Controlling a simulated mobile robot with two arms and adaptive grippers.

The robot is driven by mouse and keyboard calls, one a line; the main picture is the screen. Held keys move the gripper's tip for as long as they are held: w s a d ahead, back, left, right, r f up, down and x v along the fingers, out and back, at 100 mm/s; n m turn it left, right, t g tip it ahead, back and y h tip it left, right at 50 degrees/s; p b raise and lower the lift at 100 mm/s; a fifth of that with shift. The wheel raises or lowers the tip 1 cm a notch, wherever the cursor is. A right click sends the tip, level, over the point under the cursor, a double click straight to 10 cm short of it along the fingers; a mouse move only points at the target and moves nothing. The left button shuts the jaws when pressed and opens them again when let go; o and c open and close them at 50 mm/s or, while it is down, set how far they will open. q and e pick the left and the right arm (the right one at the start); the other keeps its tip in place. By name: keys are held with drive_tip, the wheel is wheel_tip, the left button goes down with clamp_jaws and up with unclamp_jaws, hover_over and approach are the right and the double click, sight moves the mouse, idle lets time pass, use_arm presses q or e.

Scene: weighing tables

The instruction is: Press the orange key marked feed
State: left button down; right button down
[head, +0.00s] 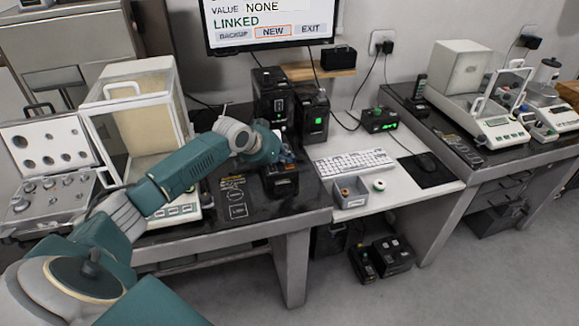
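My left arm reaches in from the left over the dark table. Its gripper (286,157) is at a small black device (283,188), over its back part. The fingers are dark and small here, and I cannot tell whether they are open or shut, or touching the device. The device has small orange marks on its front, but I cannot make out an orange key marked feed; the gripper may hide part of the top. My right gripper is not in view.
Two black devices (315,117) with green lights stand behind. A monitor (268,22) shows "LINKED".

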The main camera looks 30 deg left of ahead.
sight(287, 167)
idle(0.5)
use_arm(q)
drive_tip(key=shift+f, duration=0.4)
drive_tip(key=shift+f, duration=0.4)
idle(0.4)
idle(0.4)
drive_tip(key=shift+r+p, duration=0.8)
drive_tip(key=shift+p, duration=0.05)
wheel_tip(287, 167, up, 5)
drive_tip(key=p, duration=0.5)
drive_tip(key=shift+r, duration=0.1)
